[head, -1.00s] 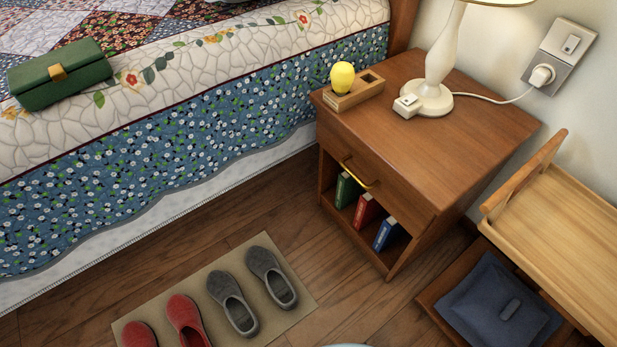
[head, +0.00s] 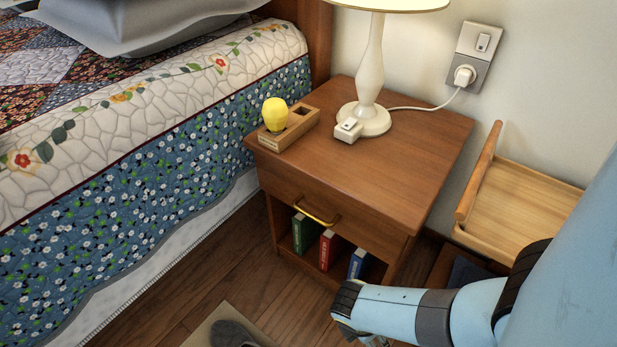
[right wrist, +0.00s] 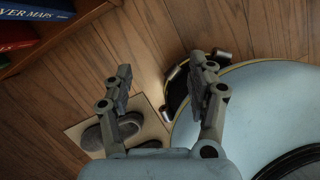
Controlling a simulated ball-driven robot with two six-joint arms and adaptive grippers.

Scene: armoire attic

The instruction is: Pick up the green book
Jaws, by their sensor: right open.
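The green book (head: 304,231) stands upright in the open lower shelf of the nightstand (head: 415,135), at its left end. A red book (head: 328,249) and a blue book (head: 357,263) stand to its right, and the drawer front hangs above them. My right arm comes in from the right in the head view, in front of the nightstand's lower right. In the right wrist view my right gripper (right wrist: 161,66) is open and empty, over the floor and apart from the shelf. My left gripper is out of view.
The brass drawer handle (head: 318,214) sticks out above the books. A lamp (head: 366,105) and a wooden holder (head: 290,130) with a yellow bulb stand on top. The quilted bed (head: 130,170) borders the left. Grey slippers (right wrist: 118,131) lie on a mat. A wooden tray (head: 510,205) is at right.

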